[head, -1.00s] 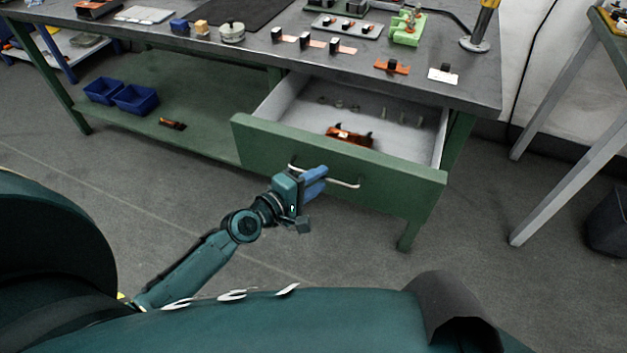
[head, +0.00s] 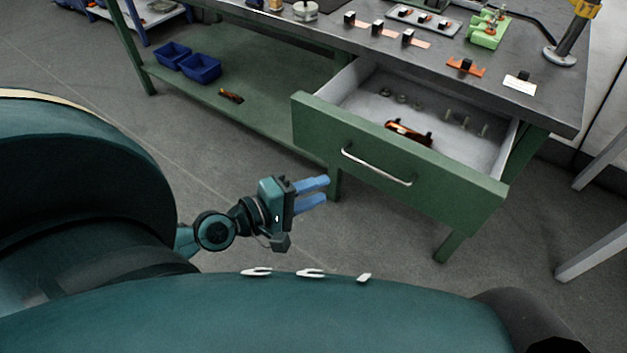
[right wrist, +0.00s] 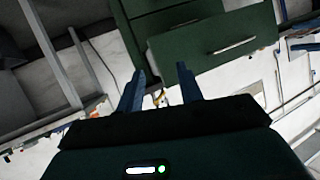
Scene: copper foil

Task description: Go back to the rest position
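My left gripper (head: 318,192) is in the head view, left of the drawer front and apart from it. Its two blue fingers are spread with nothing between them. The green drawer (head: 400,160) of the workbench stands open, and its metal handle (head: 376,167) is free. An orange-brown part (head: 409,133) and several small metal pieces lie in the drawer. My right gripper (right wrist: 158,88) shows in the right wrist view with its two blue fingers apart and nothing between them. It does not show in the head view.
The dark workbench top (head: 440,62) carries a green fixture (head: 488,30), an orange part (head: 465,67) and other small parts. Blue bins (head: 201,68) sit on the lower green shelf (head: 270,108). Grey floor (head: 370,238) is clear in front of the drawer.

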